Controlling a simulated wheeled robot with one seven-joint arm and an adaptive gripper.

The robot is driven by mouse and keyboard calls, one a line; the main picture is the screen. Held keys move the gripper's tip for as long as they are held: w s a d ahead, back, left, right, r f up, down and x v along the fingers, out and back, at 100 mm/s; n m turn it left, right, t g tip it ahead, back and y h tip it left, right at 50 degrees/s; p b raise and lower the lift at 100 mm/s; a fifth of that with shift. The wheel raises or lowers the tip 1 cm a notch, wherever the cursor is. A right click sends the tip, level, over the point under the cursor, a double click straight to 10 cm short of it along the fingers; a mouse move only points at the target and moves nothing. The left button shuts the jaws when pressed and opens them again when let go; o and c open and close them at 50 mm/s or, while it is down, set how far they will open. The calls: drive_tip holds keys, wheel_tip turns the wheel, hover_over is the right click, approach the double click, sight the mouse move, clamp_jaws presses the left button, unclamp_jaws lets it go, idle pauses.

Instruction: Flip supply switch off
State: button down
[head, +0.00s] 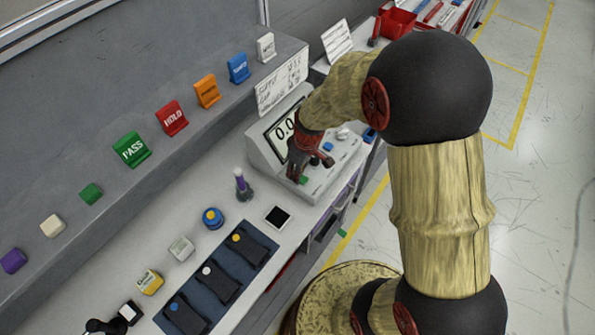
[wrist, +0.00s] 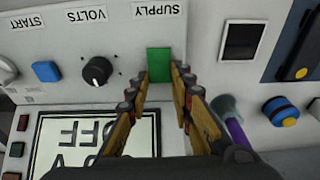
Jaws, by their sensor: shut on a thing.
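The supply switch (wrist: 159,62) is a green block under the label SUPPLY on the pale instrument panel (wrist: 70,20). My gripper (wrist: 162,74) is shut on the switch, with one fingertip at each side of it. In the head view my gripper (head: 297,177) reaches down to the front of the instrument, and a bit of green (head: 304,180) shows beside the fingertips. The display (wrist: 85,133) appears upside down in the wrist view and seems to read OFF; my fingers hide part of it.
A black VOLTS knob (wrist: 97,71) and a blue START button (wrist: 46,71) sit beside the switch. Coloured signs line the shelf.

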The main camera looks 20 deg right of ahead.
sight(303, 179)
drive_tip(key=c, duration=1.6)
unclamp_jaws()
drive_tip(key=shift+o, duration=0.2)
wheel_tip(303, 179, up, 12)
drive_tip(key=s+d, duration=0.1)
drive_tip(key=shift+s, duration=0.3)
drive_tip(key=shift+f, duration=0.1)
